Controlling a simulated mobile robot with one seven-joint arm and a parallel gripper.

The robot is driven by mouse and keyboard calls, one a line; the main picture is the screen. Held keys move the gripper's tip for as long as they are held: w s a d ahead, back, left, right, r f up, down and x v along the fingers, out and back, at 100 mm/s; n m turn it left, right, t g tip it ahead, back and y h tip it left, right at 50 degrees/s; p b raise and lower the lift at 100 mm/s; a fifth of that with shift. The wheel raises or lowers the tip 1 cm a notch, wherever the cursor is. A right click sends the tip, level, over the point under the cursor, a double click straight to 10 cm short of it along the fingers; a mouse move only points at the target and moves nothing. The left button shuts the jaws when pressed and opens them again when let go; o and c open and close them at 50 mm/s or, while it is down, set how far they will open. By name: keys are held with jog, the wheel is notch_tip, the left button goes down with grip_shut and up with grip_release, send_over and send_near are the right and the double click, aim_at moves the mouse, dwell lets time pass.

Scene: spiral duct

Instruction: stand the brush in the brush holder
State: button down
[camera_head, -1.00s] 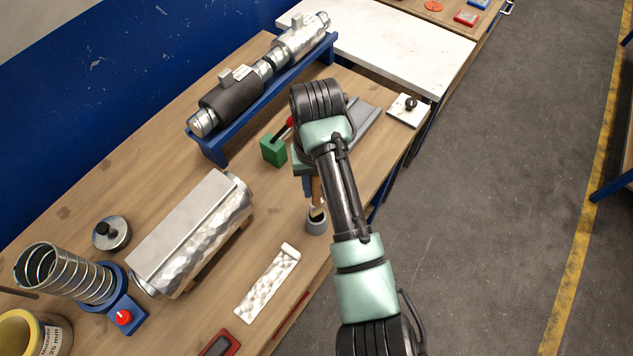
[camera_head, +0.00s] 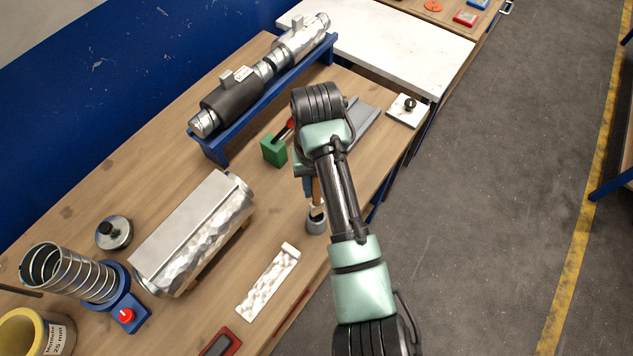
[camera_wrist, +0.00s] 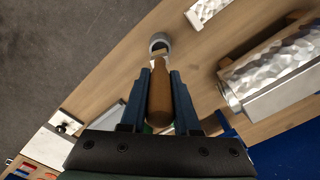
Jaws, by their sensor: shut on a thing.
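The brush (camera_wrist: 160,98) has a brown wooden handle, held between the two fingers of my gripper (camera_wrist: 157,85) in the wrist view. Its far end meets the mouth of the brush holder (camera_wrist: 160,42), a small grey cup near the bench edge. In the head view the holder (camera_head: 316,222) stands upright below my wrist, and a strip of the brush (camera_head: 317,193) shows just above it. My arm hides most of the gripper there. How deep the brush end sits in the cup I cannot tell.
A foil-wrapped duct (camera_head: 195,235) lies left of the holder, with a white textured strip (camera_head: 268,282) in front of it. A green block (camera_head: 273,151) and a blue rack (camera_head: 265,95) of ducts stand behind. A spiral duct (camera_head: 70,275) stands at the left.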

jog(key=shift+f+b, duration=1.95)
jog(key=shift+f, duration=1.65)
jog(key=c, duration=0.6)
grip_release()
jog(key=shift+o, duration=0.2)
jog(key=shift+r, duration=0.1)
notch_tip(320, 180, up, 12)
jog(key=p, duration=0.3)
jog(key=shift+f, duration=0.25)
jog(key=shift+r+p, duration=0.7)
jog(key=shift+p, duration=0.1)
